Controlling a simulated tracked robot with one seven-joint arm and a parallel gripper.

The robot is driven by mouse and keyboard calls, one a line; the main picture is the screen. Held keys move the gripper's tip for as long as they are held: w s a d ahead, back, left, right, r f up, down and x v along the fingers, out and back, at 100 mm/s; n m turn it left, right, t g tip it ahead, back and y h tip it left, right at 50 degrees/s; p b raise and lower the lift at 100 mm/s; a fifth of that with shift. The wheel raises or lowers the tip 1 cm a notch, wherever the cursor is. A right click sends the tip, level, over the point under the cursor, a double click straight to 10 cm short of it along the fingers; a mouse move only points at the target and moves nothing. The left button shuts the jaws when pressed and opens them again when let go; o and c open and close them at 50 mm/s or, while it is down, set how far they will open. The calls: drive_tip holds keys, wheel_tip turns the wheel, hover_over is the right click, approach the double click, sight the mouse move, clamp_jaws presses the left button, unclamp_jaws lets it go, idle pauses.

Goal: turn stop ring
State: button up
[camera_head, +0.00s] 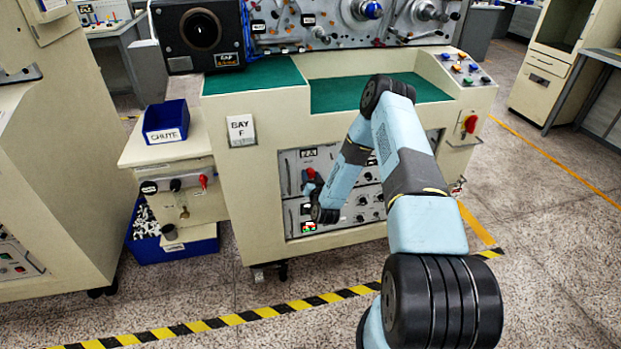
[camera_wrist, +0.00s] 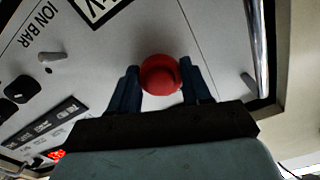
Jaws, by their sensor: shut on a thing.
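A round red knob (camera_wrist: 160,74) stands out from the light grey panel (camera_wrist: 200,30) in the wrist view. In the head view its red (camera_head: 310,172) shows small at the upper left of the front panel of the bay F machine. My gripper (camera_wrist: 158,82) has a dark blue finger on each side of the knob and is shut on it. In the head view my gripper (camera_head: 313,187) is small at the panel, partly hidden by my wrist. Any marking on the knob is not readable.
A small grey lever (camera_wrist: 52,57) and black knobs (camera_wrist: 20,88) sit left of the red knob. A metal handle bar (camera_wrist: 262,50) runs along the panel's right side. A blue chute bin (camera_head: 166,122) stands on the side cabinet. A black and yellow floor stripe (camera_head: 250,315) crosses in front.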

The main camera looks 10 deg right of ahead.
drive_tip(key=m, duration=0.5)
drive_tip(key=shift+d, duration=0.1)
drive_tip(key=shift+m, duration=0.4)
drive_tip(key=shift+d, duration=0.1)
drive_tip(key=o, duration=1.1)
drive_tip(key=shift+c, duration=0.2)
drive_tip(key=s, duration=1.3)
drive_tip(key=shift+s, duration=0.4)
drive_tip(key=shift+f, duration=0.1)
